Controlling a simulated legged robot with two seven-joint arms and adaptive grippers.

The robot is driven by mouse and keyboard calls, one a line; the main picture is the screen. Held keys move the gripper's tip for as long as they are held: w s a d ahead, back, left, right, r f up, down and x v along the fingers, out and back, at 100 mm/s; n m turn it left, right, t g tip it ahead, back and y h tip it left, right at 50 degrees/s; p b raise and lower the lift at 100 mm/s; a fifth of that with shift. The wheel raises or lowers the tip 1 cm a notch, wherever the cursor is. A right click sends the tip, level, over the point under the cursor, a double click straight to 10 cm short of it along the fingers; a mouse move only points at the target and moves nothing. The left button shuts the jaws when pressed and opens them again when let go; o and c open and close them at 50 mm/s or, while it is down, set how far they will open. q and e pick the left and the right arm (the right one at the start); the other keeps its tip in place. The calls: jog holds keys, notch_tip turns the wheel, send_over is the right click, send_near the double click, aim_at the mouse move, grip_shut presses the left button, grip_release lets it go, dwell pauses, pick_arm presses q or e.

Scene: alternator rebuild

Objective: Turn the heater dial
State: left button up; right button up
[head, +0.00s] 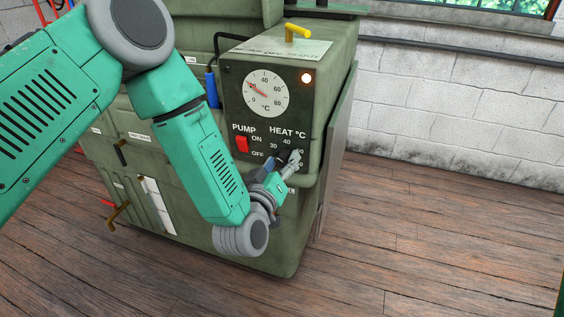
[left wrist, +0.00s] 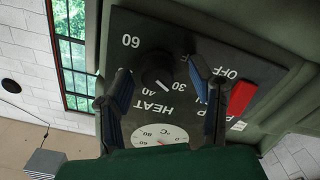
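The heater dial (left wrist: 153,68) is a round black knob with a white pointer line on the dark control panel (head: 228,107). In the left wrist view, its pointer faces the printed numbers between 30 and 40. My left gripper (head: 285,162) is at the lower right of the panel in the head view and mostly hides the dial there. In the left wrist view, the fingers of my left gripper (left wrist: 159,70) stand apart, one on each side of the dial. I cannot tell whether they touch it. My right gripper is in neither view.
The red pump switch (head: 242,144) sits left of the dial and shows close to one finger in the left wrist view (left wrist: 241,98). A round temperature gauge (head: 266,93) and a lit lamp (head: 307,78) are above. The wooden floor (head: 440,220) at right is clear.

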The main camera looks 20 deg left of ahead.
pick_arm(q)
jog(key=shift+s, duration=0.1)
jog(key=shift+s, duration=0.3)
jog(key=s, duration=1.1)
jog(key=shift+a+f, duration=0.1)
jog(key=shift+a, duration=0.1)
jog(key=s+a+f+m+g+p, duration=0.2)
jog(key=s+a+f+g, duration=0.2)
jog(key=s+f+g, duration=0.4)
jog(key=s+a+f+m+g+p, duration=0.1)
jog(key=s+a+f+m+g, duration=0.2)
jog(key=s+f+g, duration=0.5)
jog(key=s+a+f+m+g, duration=0.1)
jog(key=s+a+f, duration=0.2)
jog(key=s, duration=0.5)
jog(key=shift+s+a+f+y+p, duration=0.3)
jog(key=shift+s+p, duration=0.05)
jog(key=shift+p, duration=0.1)
